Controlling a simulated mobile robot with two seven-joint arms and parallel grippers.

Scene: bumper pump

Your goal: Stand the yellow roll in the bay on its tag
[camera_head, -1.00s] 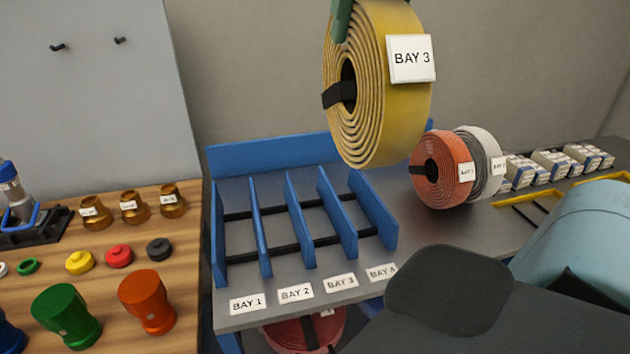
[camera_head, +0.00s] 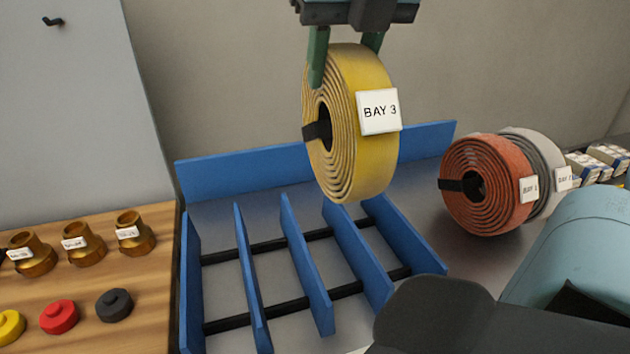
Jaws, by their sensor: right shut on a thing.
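The yellow roll (camera_head: 358,165) is a coiled hose with a black strap and a white tag (camera_head: 380,111) reading BAY 3. My right gripper (camera_head: 345,62) is shut on its top edge, with one green finger on each side. The roll hangs upright above the blue rack (camera_head: 245,169), over its right half and apart from it as far as I can see. The rack has several bays between blue dividers (camera_head: 305,265), with black bars across the floor. The bay labels at the front are out of view now. My left gripper is not in view.
An orange roll (camera_head: 480,185) and a white-grey roll (camera_head: 540,150) stand to the right of the rack. A wooden bench (camera_head: 150,290) at left holds brass fittings (camera_head: 85,243) and coloured caps. A grey panel (camera_head: 60,120) is behind the bench.

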